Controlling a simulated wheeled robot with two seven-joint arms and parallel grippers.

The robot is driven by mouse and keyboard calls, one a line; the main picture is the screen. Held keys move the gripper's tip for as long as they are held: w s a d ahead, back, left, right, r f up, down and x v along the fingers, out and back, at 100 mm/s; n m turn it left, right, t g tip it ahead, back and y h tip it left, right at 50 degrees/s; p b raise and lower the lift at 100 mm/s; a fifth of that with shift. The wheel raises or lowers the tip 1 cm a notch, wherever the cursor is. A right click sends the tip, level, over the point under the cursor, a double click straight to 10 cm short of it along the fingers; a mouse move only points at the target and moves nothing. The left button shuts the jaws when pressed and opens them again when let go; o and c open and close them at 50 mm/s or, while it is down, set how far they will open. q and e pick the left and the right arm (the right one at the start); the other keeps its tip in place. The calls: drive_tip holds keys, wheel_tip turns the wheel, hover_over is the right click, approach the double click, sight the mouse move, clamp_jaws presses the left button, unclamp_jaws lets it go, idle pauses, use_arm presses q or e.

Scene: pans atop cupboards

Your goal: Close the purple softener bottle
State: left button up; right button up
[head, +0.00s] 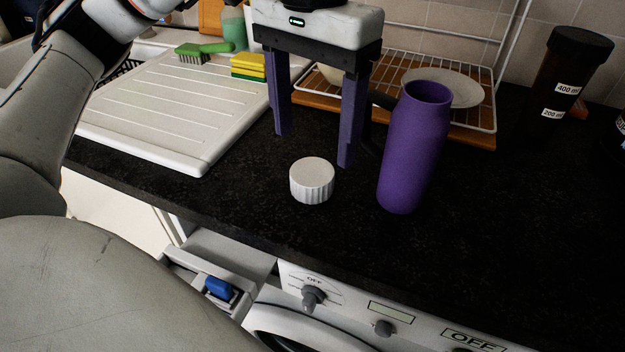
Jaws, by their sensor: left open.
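The purple softener bottle (412,155) stands upright on the black countertop, and its round mouth is open at the top. A white ribbed cap (312,181) lies on the counter to the left of the bottle, apart from it. My left gripper (315,150) points down with its two purple fingers spread wide and nothing between them. It is behind the cap and to the left of the bottle. Its right finger is close to the bottle's dark handle, and I cannot tell whether they touch. My right gripper is not in view.
A wire dish rack (465,112) with a plate stands behind the bottle. A dark measuring container (568,75) is at the back right. A white draining board (165,105), a green brush (205,49) and sponges (248,66) are at left. The counter right of the bottle is clear.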

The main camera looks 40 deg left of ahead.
sight(310, 173)
use_arm(q)
drive_tip(key=shift+f, duration=1)
drive_tip(key=shift+f, duration=0.1)
drive_tip(key=f, duration=0.2)
drive_tip(key=f+b, duration=0.1)
drive_tip(key=f, duration=0.2)
drive_tip(key=shift+s+a, duration=0.15)
drive_tip(key=shift+s, duration=0.05)
drive_tip(key=c, duration=1.1)
